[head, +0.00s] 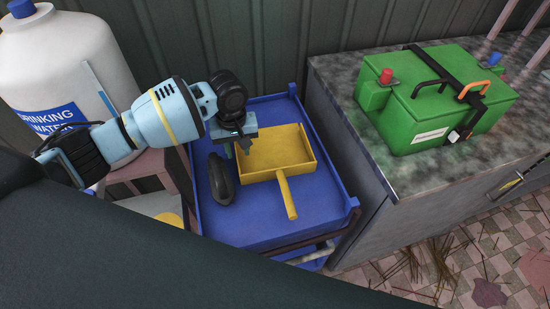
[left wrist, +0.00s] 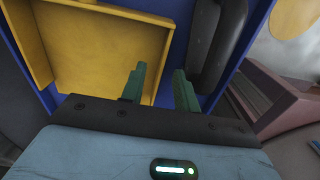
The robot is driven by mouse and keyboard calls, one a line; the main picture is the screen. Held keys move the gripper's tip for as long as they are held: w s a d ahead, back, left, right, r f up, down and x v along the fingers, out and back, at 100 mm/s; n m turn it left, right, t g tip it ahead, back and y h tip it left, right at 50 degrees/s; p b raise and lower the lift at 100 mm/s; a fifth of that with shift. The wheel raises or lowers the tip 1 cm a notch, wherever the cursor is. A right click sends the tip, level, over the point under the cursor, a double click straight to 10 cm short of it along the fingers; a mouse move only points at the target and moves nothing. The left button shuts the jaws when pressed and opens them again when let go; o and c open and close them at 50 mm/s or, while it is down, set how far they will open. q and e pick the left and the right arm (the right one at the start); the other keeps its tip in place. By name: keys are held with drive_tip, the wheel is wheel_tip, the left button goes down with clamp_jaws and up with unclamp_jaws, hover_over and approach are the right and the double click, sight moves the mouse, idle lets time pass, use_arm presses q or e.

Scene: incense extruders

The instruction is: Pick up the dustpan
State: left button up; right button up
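The yellow dustpan (head: 270,154) lies in the blue tray of a cart, its handle (head: 287,197) pointing toward the front of the head view. My left gripper (head: 238,150) is over the dustpan's left rear side, pointing down. In the left wrist view the dustpan (left wrist: 95,50) fills the upper left. I cannot tell whether a finger touches the dustpan. My right gripper is not in view.
A dark oblong object (head: 221,180) lies in the blue tray (head: 250,228) left of the dustpan; it also shows in the left wrist view (left wrist: 218,45). A white water jug (head: 60,60) stands left. A counter (head: 345,85) with a green battery box (head: 430,105) stands right.

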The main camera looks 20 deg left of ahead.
sight(238, 162)
use_arm(q)
drive_tip(key=shift+a+f+b, duration=0.2)
drive_tip(key=shift+f, duration=1.35)
drive_tip(key=shift+a+f+b, duration=0.15)
drive_tip(key=shift+f+b, duration=0.05)
drive_tip(key=shift+f, duration=1.35)
clamp_jaws()
